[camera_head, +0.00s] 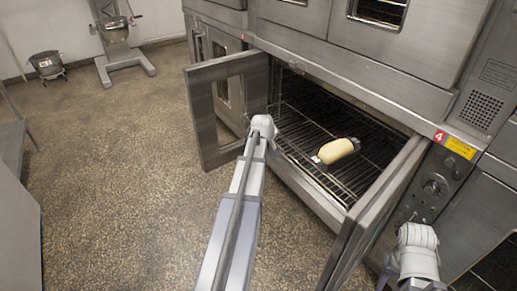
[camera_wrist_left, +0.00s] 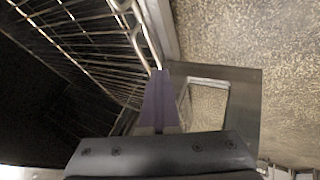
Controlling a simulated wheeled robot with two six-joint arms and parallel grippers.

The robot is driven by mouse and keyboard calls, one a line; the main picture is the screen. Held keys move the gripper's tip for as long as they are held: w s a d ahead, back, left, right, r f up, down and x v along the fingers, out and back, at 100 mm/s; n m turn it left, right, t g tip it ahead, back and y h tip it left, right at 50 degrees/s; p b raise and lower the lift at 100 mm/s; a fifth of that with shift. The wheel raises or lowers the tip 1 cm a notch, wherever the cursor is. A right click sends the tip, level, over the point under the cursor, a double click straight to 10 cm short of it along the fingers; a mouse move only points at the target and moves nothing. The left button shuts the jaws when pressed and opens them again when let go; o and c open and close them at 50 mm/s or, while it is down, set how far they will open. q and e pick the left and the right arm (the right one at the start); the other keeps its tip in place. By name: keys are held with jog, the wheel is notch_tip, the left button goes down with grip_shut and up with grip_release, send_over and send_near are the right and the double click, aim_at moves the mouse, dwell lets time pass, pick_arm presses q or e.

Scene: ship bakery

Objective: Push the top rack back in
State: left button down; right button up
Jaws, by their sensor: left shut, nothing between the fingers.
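The wire rack (camera_head: 293,128) lies in the open lower oven, its front edge near the oven mouth. It also shows in the left wrist view (camera_wrist_left: 85,35). I cannot tell how far it stands out. A pale loaf-shaped object (camera_head: 338,150) lies on it. My left arm reaches to the left front corner of the oven; its gripper is hidden in the head view. In the left wrist view my left gripper (camera_wrist_left: 161,73) is shut and empty, its tips close to the rack's front rail; contact is unclear. My right arm shows at lower right, its gripper not visible.
The left oven door (camera_head: 208,118) and right oven door (camera_head: 368,215) stand open on either side of the mouth. A control panel (camera_head: 440,185) is at right. A mixer (camera_head: 115,40) stands far off.

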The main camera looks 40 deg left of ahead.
pick_arm(q)
send_near(312, 128)
jog(key=x, duration=0.5)
jog(key=shift+w, duration=0.3)
jog(key=shift+w+d+r, duration=0.1)
jog(key=shift+w, duration=0.35)
jog(key=shift+s, duration=0.55)
jog(key=s, duration=0.2)
jog(key=s+a+p, duration=0.1)
jog(key=s, duration=0.1)
jog(key=shift+r, duration=0.4)
jog(key=p+v, duration=0.7)
jog(key=v, duration=0.2)
jog(key=shift+s+f, duration=0.15)
jog(key=shift+s, duration=0.05)
